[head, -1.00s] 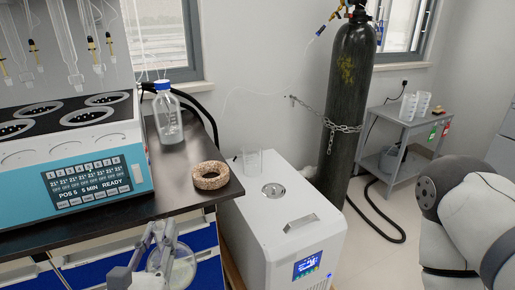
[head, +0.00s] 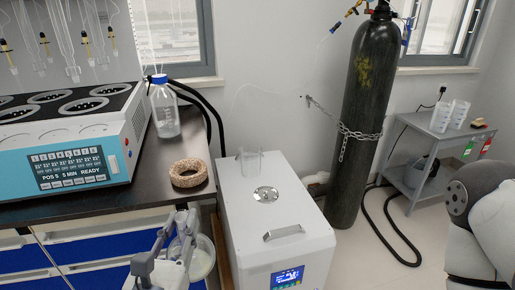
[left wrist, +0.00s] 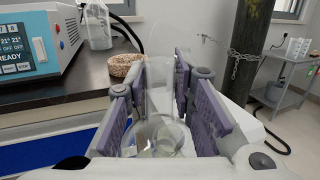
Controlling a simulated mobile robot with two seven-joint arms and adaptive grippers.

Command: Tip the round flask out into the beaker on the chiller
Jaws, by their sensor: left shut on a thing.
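The clear round flask (head: 202,262) is in my left gripper (head: 186,222), low in the head view, in front of the dark bench and left of the chiller. In the left wrist view, the flask's neck (left wrist: 160,100) stands about upright between the purple fingers (left wrist: 160,88), with its round body below. Pale contents show in the flask. The clear beaker (head: 251,164) stands upright on the back left of the white chiller's top (head: 315,222). The flask is apart from the beaker. My right gripper is out of view; part of my right arm shows.
A cork ring (head: 188,173) lies empty on the dark bench (head: 85,208), with a blue-capped bottle (head: 164,110) behind it. A distiller (head: 80,150) fills the left. The chained gas cylinder (head: 361,120) stands behind the chiller. The chiller top has a round fitting (head: 265,194) and a handle (head: 284,233).

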